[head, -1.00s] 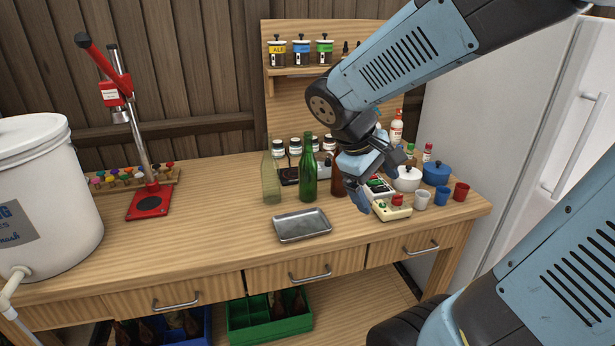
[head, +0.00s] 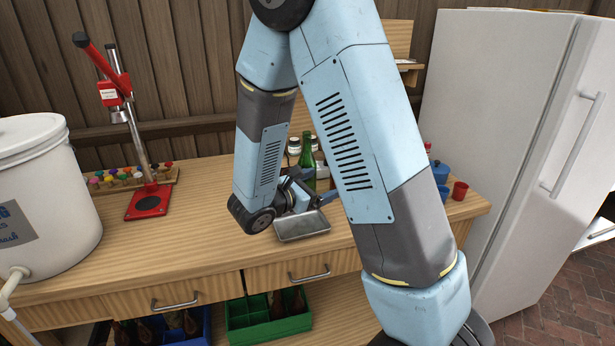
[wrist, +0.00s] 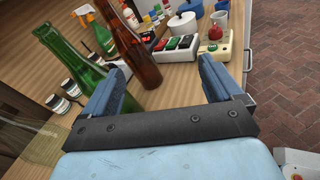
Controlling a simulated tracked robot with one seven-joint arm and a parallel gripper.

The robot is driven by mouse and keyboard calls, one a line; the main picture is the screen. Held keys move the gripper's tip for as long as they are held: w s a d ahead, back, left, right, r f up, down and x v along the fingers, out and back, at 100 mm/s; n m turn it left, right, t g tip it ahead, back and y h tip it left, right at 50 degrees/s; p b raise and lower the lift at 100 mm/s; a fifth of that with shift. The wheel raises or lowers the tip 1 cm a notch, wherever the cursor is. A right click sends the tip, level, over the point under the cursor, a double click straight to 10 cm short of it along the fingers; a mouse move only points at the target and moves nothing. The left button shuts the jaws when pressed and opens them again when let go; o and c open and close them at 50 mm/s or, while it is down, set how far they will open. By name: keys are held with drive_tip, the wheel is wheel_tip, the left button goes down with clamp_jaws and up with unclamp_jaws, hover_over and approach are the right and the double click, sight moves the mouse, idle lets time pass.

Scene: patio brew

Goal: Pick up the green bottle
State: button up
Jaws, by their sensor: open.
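The green bottle (head: 308,160) stands upright on the wooden table behind the metal tray; my arm and gripper cover part of it in the head view. In the wrist view the green bottle (wrist: 72,58) is at the left, just outside my left finger, which hides part of its base. My gripper (wrist: 161,68) is open and empty, low over the table. A brown bottle (wrist: 132,48) appears ahead, between the finger directions in the picture. Whether a finger touches the green bottle cannot be told.
The metal tray (head: 300,228) lies near the front edge. A clear olive bottle (wrist: 38,142) is left of the green bottle. A switch box (wrist: 178,46), white pot (wrist: 183,24) and red-buttoned device (wrist: 213,46) stand beyond. A red press (head: 148,203) and white bucket (head: 45,200) are left.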

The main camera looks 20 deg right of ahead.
sight(307, 167)
drive_tip(key=w+a+f+n+t+y, duration=0.1)
drive_tip(key=a+f+n+t, duration=0.1)
drive_tip(key=w+a+f+n+t, duration=0.1)
drive_tip(key=a+f+n, duration=0.1)
drive_tip(key=w+a+f+n+t+y, duration=0.1)
drive_tip(key=a+f+n+t, duration=0.1)
drive_tip(key=a, duration=0.1)
drive_tip(key=shift+w+a+f+t+y, duration=0.1)
drive_tip(key=shift+w+f+t+y, duration=0.2)
drive_tip(key=shift+w, duration=0.1)
drive_tip(key=shift+w+f, duration=0.1)
drive_tip(key=shift+w, duration=0.05)
drive_tip(key=x, duration=0.8)
drive_tip(key=shift+a, duration=0.1)
drive_tip(key=shift+n, duration=0.3)
drive_tip(key=shift+w+a+r+x, duration=0.1)
drive_tip(key=shift+r+x, duration=0.05)
drive_tip(key=shift+x, duration=0.75)
drive_tip(key=shift+w+a+r+x, duration=0.1)
drive_tip(key=shift+r+x, duration=0.05)
drive_tip(key=shift+x, duration=0.8)
drive_tip(key=shift+w+a+r+x, duration=0.1)
drive_tip(key=shift+r+x, duration=0.05)
drive_tip(key=shift+x, duration=0.75)
drive_tip(key=c, duration=1.2)
drive_tip(key=shift+r, duration=0.15)
